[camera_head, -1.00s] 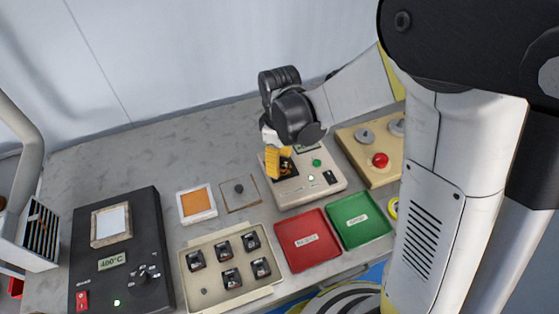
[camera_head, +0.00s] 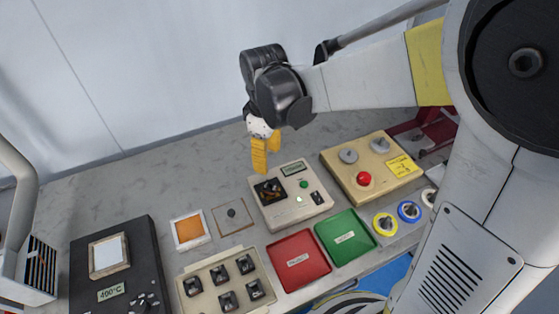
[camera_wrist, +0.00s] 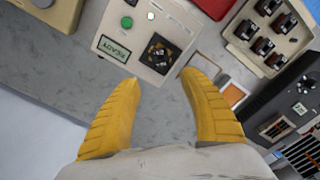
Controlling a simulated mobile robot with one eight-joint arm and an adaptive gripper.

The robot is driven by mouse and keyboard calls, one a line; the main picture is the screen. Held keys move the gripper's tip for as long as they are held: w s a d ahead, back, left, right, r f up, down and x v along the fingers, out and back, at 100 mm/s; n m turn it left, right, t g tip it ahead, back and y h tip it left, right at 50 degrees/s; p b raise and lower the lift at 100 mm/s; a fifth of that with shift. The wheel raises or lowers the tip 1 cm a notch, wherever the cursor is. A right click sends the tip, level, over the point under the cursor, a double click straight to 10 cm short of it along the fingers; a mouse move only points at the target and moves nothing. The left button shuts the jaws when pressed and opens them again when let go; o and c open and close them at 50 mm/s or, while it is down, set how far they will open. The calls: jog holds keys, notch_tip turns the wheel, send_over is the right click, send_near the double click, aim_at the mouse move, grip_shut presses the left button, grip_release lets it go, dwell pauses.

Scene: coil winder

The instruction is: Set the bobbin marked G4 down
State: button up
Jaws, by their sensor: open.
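A dark bobbin with copper winding (camera_head: 269,190) sits in the black socket at the left of the beige tester (camera_head: 304,212). It also shows in the wrist view (camera_wrist: 160,53), with the tester (camera_wrist: 118,45) around it. No G4 mark can be read on it. My gripper (camera_head: 265,155) has yellow fingers and is above and behind the tester, clear of the bobbin. In the wrist view my gripper (camera_wrist: 160,84) is open, with nothing between its fingers, and the bobbin lies beyond the fingertips.
A beige tray (camera_head: 196,308) with several bobbins stands front left. A red tray (camera_head: 315,277) and a green tray (camera_head: 352,252) lie in front of the tester. A box with a red button (camera_head: 363,178) stands right. A black 400°C unit (camera_head: 137,250) stands left.

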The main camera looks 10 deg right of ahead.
jog(key=s+d+r+m+t, duration=0.7)
jog(key=s+d+r+m, duration=0.1)
jog(key=s+d+m, duration=0.2)
jog(key=shift+s+r+m, duration=0.3)
jog(key=shift+s+m, duration=0.2)
jog(key=shift+s, duration=0.65)
